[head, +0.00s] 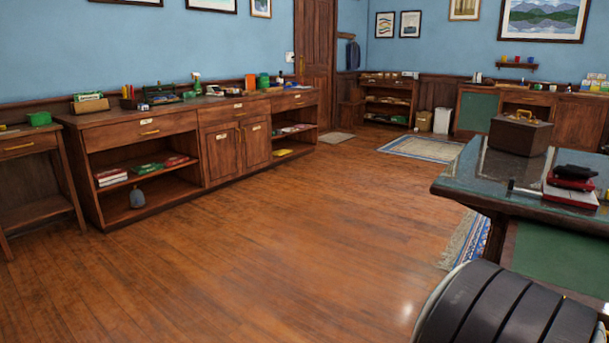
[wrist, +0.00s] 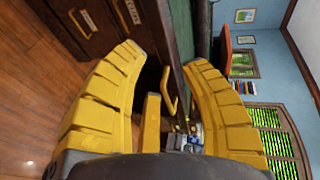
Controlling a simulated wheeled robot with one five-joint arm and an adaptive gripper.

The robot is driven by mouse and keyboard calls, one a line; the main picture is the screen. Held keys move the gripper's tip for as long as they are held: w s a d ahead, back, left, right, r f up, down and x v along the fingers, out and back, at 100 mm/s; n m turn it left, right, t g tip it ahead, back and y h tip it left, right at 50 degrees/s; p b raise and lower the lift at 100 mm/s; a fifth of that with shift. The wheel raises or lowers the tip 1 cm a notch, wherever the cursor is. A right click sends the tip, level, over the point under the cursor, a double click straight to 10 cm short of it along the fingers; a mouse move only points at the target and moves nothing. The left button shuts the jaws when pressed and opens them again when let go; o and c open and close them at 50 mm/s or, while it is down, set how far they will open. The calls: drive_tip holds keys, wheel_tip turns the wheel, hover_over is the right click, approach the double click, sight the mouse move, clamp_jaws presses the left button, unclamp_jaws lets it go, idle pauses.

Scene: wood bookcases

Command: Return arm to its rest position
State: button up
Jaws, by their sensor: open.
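My gripper (wrist: 165,57) shows in the wrist view with its two ribbed yellow fingers spread wide apart. It is open, and I see nothing held between the fingertips. The wrist picture is turned on its side. Dark wood drawers with yellow handles (wrist: 132,11) and a dark green panel (wrist: 181,22) lie beyond the fingers. A small yellow loop (wrist: 168,92) shows between the fingers; I cannot tell what it belongs to. In the head view, a dark ribbed part of my arm fills the lower right corner, and my fingers cannot be made out there.
A dark-topped desk (head: 465,178) stands at the right, close to my arm, bearing a wooden box (head: 519,137) and a red-and-white item (head: 570,194). A long wooden cabinet (head: 150,132) lines the left wall. The wood floor (head: 270,240) between them is clear.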

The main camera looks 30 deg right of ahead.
drive_tip(key=w+a+r+n+t+y+p, duration=0.3)
drive_tip(key=w+a+r+n+y+p, duration=0.1)
drive_tip(key=w+a+r+n+p, duration=0.5)
drive_tip(key=w+a+r+n+t+y+p, duration=0.2)
drive_tip(key=w+a+r+n+y+p, duration=0.2)
drive_tip(key=w+a+r+n+p, duration=0.5)
drive_tip(key=s+a+r+n+g+y+p, duration=0.1)
drive_tip(key=a+r+n+p, duration=0.3)
drive_tip(key=a, duration=0.4)
drive_tip(key=s+a+r+n+g+y+p, duration=0.1)
drive_tip(key=s+a+r+n+y+p, duration=0.2)
drive_tip(key=a+r+n+p, duration=0.2)
drive_tip(key=s+a+r+n+g+y+p, duration=0.1)
drive_tip(key=s+a+r+n+y+p, duration=0.1)
drive_tip(key=a+r+n+p, duration=0.3)
drive_tip(key=a+n+p, duration=0.1)
drive_tip(key=a+p, duration=0.3)
drive_tip(key=a, duration=0.4)
drive_tip(key=shift+n+y, duration=0.3)
drive_tip(key=shift+y, duration=0.1)
